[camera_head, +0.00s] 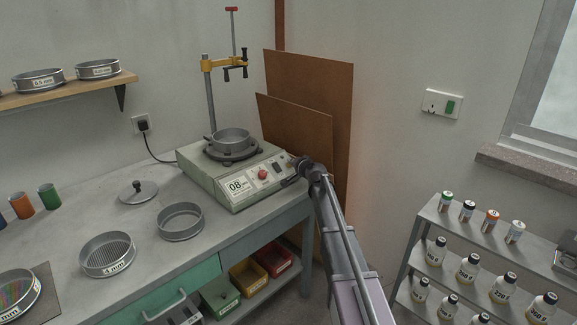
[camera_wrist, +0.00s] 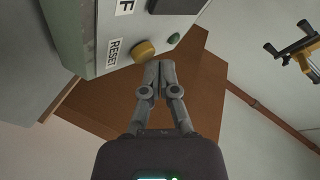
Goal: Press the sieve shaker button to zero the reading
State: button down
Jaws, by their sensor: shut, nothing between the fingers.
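The sieve shaker (camera_head: 211,183) is a pale green box on the bench, with a metal sieve (camera_head: 231,138) on its top. Its front panel has a display starting with 08 (camera_head: 238,186) and a red knob (camera_head: 262,174). In the wrist view, a round yellow button (camera_wrist: 144,50) sits beside a RESET label (camera_wrist: 115,51), and a smaller green button (camera_wrist: 173,39) lies to its right. My gripper (camera_wrist: 159,65) is shut and empty, its tips close beside the yellow button; I cannot tell whether they touch. In the head view my gripper (camera_head: 295,164) is at the panel's right end.
Loose sieves (camera_head: 181,221) and a lid (camera_head: 138,192) lie on the bench (camera_head: 150,250) left of the shaker. Brown boards (camera_head: 325,90) lean on the wall behind my gripper. A rack of bottles (camera_head: 440,218) stands at right. A clamp stand (camera_head: 211,95) rises behind the shaker.

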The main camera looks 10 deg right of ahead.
jog(key=shift+w+a+f+b, duration=0.1)
jog(key=shift+w+f+b, duration=0.05)
jog(key=shift+f+b, duration=0.2)
dwell(0.7)
jog(key=shift+r, duration=0.15)
dwell(0.3)
jog(key=shift+s+d+r+p, duration=0.25)
jog(key=shift+s+r+p, duration=0.1)
jog(key=shift+r+p, duration=0.3)
jog(key=shift+s+d+r+p, duration=0.25)
jog(key=shift+s+r+p, duration=0.1)
jog(key=shift+r+p, duration=0.4)
jog(key=shift+s+d+r+p, duration=0.25)
jog(key=shift+s+r+p, duration=0.1)
jog(key=shift+r+p, duration=0.3)
jog(key=shift+s+d+r+p, duration=0.25)
jog(key=shift+s+r+p, duration=0.1)
jog(key=shift+r+p, duration=0.4)
jog(key=shift+f, duration=0.1)
